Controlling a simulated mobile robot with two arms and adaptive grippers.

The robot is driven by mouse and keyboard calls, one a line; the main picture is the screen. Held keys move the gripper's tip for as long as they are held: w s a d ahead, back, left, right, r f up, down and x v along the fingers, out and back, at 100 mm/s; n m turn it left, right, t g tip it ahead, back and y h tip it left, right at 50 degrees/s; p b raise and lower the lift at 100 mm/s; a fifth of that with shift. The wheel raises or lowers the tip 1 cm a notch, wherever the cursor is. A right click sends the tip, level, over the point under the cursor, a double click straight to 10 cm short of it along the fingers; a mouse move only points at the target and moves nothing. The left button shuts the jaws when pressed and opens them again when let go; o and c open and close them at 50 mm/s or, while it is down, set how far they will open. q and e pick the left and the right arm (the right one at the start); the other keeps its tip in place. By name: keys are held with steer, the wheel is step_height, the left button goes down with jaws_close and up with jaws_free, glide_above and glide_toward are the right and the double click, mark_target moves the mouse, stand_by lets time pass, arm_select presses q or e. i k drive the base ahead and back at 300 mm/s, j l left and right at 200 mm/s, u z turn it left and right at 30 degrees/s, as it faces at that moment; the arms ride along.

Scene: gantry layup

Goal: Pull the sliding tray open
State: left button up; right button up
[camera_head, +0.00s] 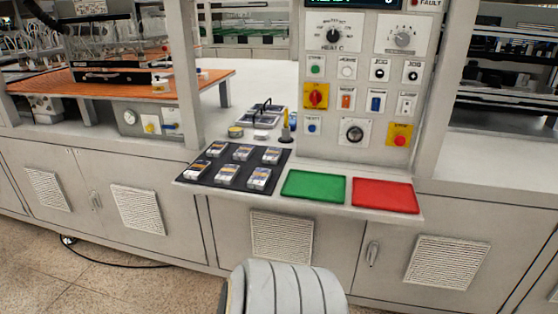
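I cannot tell for certain which part is the sliding tray. A pale shelf (337,208) juts out from the front of the control cabinet. It bears a dark mat (214,171) with several small labelled packs, a green pad (314,186) and a red pad (385,195). Behind the mat lies a small grey tray-like piece (262,117) with a black handle. Neither of my grippers is in view.
A control panel (353,90) with knobs, switches and buttons stands above the shelf. Cabinet doors with vents (283,236) and a handle (373,253) are below. A black cable (115,262) lies on the speckled floor. The pale worktop behind the mat is partly free.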

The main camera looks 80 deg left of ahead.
mark_target(128, 78)
steer(key=u, duration=3.1)
